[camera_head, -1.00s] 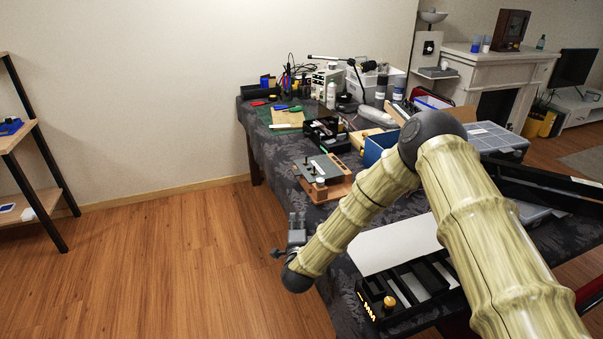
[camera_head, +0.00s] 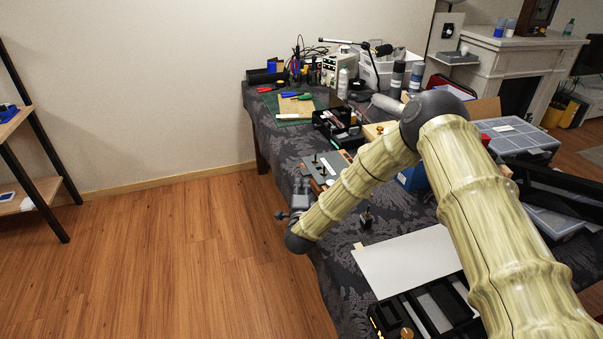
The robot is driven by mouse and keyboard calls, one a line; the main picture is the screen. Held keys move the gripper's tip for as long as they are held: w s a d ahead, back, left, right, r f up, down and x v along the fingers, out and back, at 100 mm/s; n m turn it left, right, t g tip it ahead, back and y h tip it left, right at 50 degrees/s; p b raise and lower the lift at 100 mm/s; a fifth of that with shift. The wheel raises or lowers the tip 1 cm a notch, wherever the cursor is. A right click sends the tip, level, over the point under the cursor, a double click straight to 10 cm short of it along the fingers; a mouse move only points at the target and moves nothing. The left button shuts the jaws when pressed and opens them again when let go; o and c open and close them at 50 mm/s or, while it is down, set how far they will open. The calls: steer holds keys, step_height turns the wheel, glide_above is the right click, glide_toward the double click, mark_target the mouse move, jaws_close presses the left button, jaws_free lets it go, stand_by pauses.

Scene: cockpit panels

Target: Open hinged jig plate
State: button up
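The jig, with a grey plate (camera_head: 318,168) on a brown wooden base, lies near the left edge of the table. Small dark knobs or posts stand up from it. The plate looks flat on its base; its hinge is too small to make out. My arm hides the jig's right and near parts. My gripper (camera_head: 301,187) is at the table's left edge, just on the near side of the jig in the picture, with its tips pointing away. It looks apart from the plate, but the depth between them is unclear. Its fingers are too small to show whether they are open.
The dark patterned table (camera_head: 281,150) carries a green mat (camera_head: 290,119) with tools, a black parts box (camera_head: 337,128), a white sheet (camera_head: 408,264) and a black tray (camera_head: 384,318). A small dark post (camera_head: 366,219) stands near my arm. The floor at left is free.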

mark_target(304, 174)
steer(key=w, duration=0.4)
steer(key=w+p, duration=0.1)
steer(key=w, duration=0.2)
steer(key=shift+w+d+f, duration=0.1)
steer(key=shift+d+f, duration=0.1)
steer(key=shift+d, duration=0.2)
steer(key=shift+c, duration=0.4)
